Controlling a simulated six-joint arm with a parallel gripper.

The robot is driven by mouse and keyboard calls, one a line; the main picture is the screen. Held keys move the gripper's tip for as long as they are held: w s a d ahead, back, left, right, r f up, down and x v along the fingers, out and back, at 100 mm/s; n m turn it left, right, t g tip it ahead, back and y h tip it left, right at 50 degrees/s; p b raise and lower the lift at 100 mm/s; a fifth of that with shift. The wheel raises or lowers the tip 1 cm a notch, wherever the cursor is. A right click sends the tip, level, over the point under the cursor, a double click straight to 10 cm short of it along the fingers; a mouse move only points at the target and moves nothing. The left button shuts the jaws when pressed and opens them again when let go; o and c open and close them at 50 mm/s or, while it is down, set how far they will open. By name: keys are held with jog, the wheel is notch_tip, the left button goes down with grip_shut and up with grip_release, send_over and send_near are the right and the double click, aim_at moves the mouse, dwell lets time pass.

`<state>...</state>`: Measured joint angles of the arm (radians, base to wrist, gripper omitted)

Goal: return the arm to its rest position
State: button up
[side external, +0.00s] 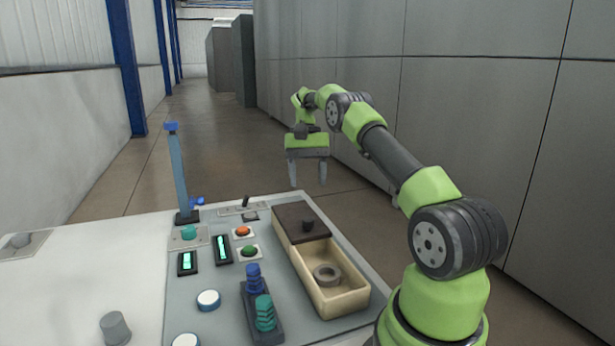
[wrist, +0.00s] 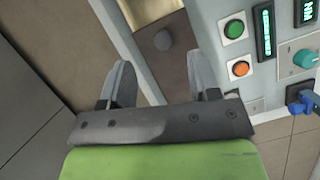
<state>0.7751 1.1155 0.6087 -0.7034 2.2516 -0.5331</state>
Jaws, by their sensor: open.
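My gripper (side external: 308,172) is open and empty in the side external view. It hangs in the air past the far right edge of the work table, with its fingers pointing down. In the wrist view my gripper (wrist: 160,90) shows both fingers spread apart with nothing between them. The dark lid (wrist: 172,62) of a box lies beyond the fingertips in that view. My arm reaches from its base at the lower right up and toward the back.
The table holds a tan box (side external: 343,302) with a dark sliding lid (side external: 295,222) and a grey ring (side external: 327,274) inside. Beside it are a green button (side external: 249,251), an orange button (side external: 242,231), and a tall blue post (side external: 178,170). A grey wall (side external: 480,110) stands behind my arm.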

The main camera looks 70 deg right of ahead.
jog(key=s+a+r+n+t+h, duration=0.1)
jog(key=a+r+n+t+h, duration=0.3)
jog(key=a+r, duration=1.1)
jog(key=s+a+f+n+t+y, duration=0.2)
jog(key=s+a+n+t, duration=0.2)
jog(key=s+a, duration=0.9)
jog(key=shift+s+a+t, duration=0.2)
jog(key=shift+a+t, duration=0.05)
jog(key=shift+t, duration=0.45)
